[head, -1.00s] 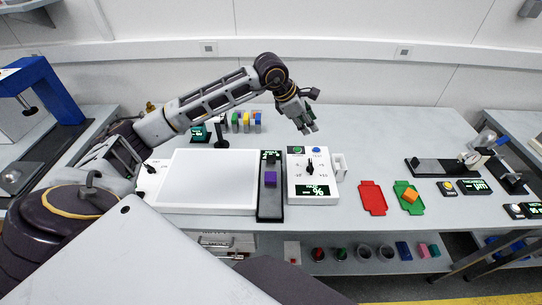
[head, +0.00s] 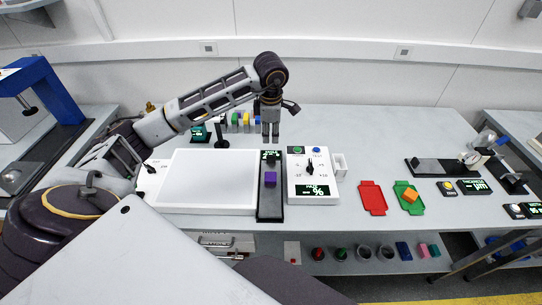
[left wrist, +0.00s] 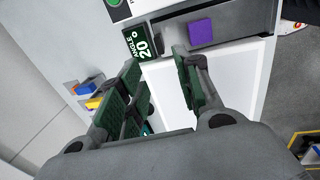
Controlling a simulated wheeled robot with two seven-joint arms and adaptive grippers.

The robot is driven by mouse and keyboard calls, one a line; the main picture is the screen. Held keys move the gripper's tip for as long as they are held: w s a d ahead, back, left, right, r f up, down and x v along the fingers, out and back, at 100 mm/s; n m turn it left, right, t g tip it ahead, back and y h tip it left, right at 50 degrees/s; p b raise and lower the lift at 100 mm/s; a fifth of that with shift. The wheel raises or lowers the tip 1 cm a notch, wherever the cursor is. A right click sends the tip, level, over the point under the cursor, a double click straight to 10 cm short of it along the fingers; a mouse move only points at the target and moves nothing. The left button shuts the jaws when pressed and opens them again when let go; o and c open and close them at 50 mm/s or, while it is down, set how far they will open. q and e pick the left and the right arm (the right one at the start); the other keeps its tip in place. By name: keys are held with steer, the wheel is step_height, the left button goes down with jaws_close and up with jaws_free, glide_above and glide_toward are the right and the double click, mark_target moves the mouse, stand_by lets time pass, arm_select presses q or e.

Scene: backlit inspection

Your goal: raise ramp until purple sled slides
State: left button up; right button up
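The purple sled (head: 270,179) sits on the dark grey ramp (head: 270,208), a narrow board right of the white panel. In the left wrist view the sled (left wrist: 201,31) rests on the ramp (left wrist: 172,29), beside a display (left wrist: 141,42) reading ANGLE 20°. My left gripper (head: 270,132) points down above the display end of the ramp, apart from ramp and sled. In the left wrist view its green-padded fingers (left wrist: 158,75) are spread with nothing between them. My right gripper is not in view.
A large white panel (head: 205,182) lies left of the ramp. A white dial box (head: 311,180) stands close on its right. Several coloured blocks (head: 247,121) stand behind. A red tray (head: 373,198) and a green tray (head: 409,207) lie farther right.

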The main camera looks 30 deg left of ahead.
mark_target(271, 156)
arm_select(q)
steer(key=shift+f, duration=0.2)
steer(key=f, duration=0.4)
steer(key=w+f+p, duration=0.1)
steer(key=f, duration=0.4)
steer(key=w+a+f+p, duration=0.1)
steer(key=f, duration=0.3)
steer(key=shift+f, duration=0.15)
steer(key=shift+s, duration=0.1)
jaws_close()
